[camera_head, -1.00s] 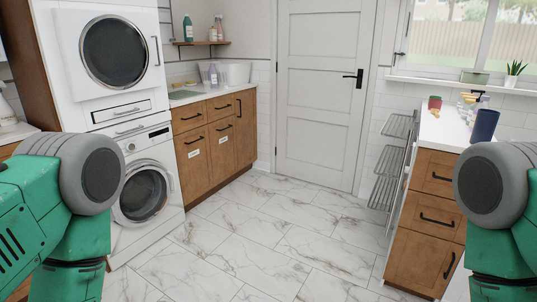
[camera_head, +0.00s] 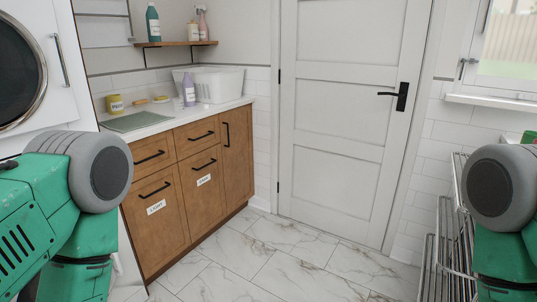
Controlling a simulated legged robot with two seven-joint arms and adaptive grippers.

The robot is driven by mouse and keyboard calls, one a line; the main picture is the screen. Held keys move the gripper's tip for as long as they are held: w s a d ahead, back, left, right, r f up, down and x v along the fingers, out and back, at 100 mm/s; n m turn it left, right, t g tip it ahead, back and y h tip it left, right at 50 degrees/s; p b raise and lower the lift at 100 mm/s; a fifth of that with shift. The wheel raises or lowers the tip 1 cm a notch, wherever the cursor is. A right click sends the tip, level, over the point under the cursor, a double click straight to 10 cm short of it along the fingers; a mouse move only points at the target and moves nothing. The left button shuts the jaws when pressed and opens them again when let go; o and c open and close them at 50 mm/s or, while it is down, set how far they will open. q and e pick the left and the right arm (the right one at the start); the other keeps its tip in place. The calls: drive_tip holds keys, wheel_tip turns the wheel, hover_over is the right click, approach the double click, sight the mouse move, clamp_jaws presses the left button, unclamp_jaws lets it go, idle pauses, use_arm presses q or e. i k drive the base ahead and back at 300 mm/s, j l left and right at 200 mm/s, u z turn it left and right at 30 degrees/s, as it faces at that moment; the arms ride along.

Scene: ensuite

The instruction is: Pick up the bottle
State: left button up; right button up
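A lavender bottle (camera_head: 188,89) stands upright on the counter, in front of a white basket. A teal bottle (camera_head: 153,22) stands on the wall shelf above, at its left end. A pink spray bottle (camera_head: 202,21) stands at the right end of that shelf. I cannot tell which bottle the task means. Parts of my green and grey arms show at the left and right edges. Neither gripper is in view.
A closed white door (camera_head: 340,110) is ahead. A metal rack (camera_head: 440,240) stands at right. The marble floor (camera_head: 265,262) between is clear.

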sight(188, 87)
drive_tip(key=i+l+u, duration=0.1)
drive_tip(key=i+u, duration=0.2)
drive_tip(key=i, duration=0.25)
drive_tip(key=i+l+u, duration=0.2)
drive_tip(key=i+u, duration=0.15)
drive_tip(key=i, duration=0.15)
drive_tip(key=i+l+u, duration=0.3)
drive_tip(key=i, duration=0.2)
